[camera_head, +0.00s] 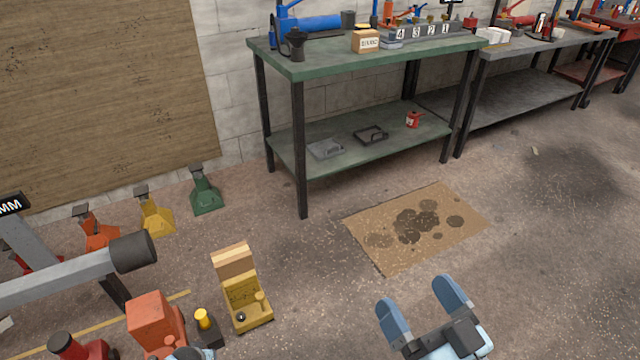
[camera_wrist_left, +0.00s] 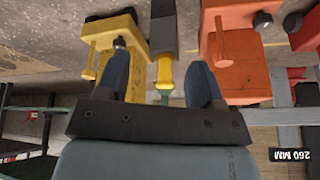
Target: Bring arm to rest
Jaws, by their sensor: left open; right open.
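My right gripper (camera_head: 422,302) is open at the bottom of the head view, with its two blue fingers apart and nothing between them. It is over bare floor, nearer than the stained cardboard. My left gripper (camera_wrist_left: 158,80) is open in the left wrist view. A dark post with a yellow top (camera_wrist_left: 164,70) shows between its fingers; I cannot tell how far beyond them it is. A yellow block-like jack (camera_wrist_left: 108,38) and an orange one (camera_wrist_left: 238,62) stand on either side. In the head view only a sliver of my left arm shows at the bottom edge.
The yellow jack (camera_head: 246,300), orange jack (camera_head: 150,318) and dark yellow-topped post (camera_head: 206,328) stand close together at lower left. A grey beam (camera_head: 65,280) lies left of them. Stained cardboard (camera_head: 365,230) lies on the floor. A green workbench (camera_head: 330,62) stands behind. Floor at right is clear.

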